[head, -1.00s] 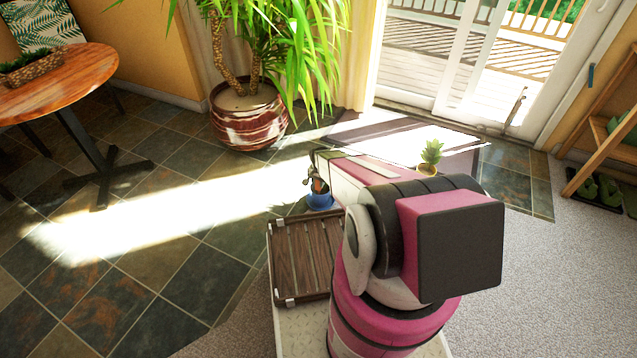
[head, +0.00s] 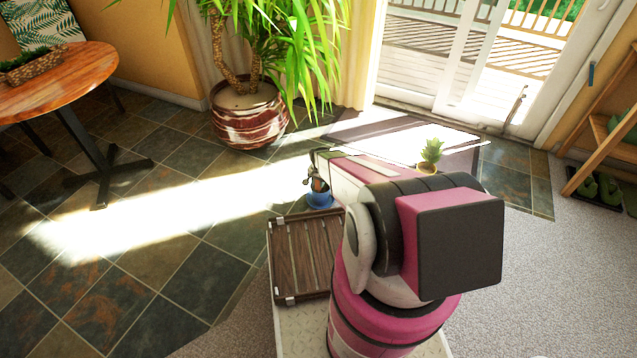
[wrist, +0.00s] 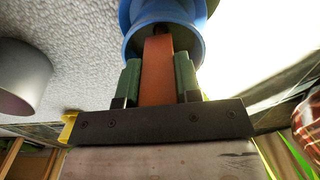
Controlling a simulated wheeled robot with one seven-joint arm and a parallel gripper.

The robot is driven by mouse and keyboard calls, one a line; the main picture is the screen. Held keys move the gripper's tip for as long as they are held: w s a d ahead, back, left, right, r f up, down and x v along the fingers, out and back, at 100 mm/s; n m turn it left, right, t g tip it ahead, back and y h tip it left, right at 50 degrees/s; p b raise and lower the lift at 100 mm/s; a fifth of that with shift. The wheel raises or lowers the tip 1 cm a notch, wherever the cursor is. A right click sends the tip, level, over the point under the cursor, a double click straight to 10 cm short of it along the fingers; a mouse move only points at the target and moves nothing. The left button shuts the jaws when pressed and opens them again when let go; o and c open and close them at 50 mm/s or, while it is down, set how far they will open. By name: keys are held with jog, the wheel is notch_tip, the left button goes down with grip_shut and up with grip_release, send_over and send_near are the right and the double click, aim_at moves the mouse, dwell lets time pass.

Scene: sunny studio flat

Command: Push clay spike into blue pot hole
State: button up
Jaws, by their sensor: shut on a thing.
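The orange-brown clay spike (wrist: 158,68) is held between the green fingers of my gripper (wrist: 158,80) in the wrist view. Its far end reaches the blue pot (wrist: 135,18), at a dark hole in the pot's face. I cannot tell how deep the end sits in the hole. In the head view the blue pot (head: 320,200) stands on the floor beyond the slatted wooden top, with my gripper (head: 316,184) just above it. My arm hides part of the pot and most of the spike there.
A large striped planter (head: 250,122) stands behind on the tiles. A small potted plant (head: 430,155) stands to the right of the blue pot, partly behind my arm. A slatted wooden top (head: 305,257) lies in front.

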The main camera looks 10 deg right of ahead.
aim_at(318, 187)
jog(key=shift+f, duration=2.05)
dwell(2.2)
jog(key=o, duration=0.8)
jog(key=shift+f, duration=0.1)
jog(key=shift+c, duration=0.9)
jog(key=shift+r, duration=0.3)
jog(key=shift+o, duration=1.4)
jog(key=shift+r, duration=0.25)
jog(key=shift+o, duration=0.2)
jog(key=shift+r, duration=3.2)
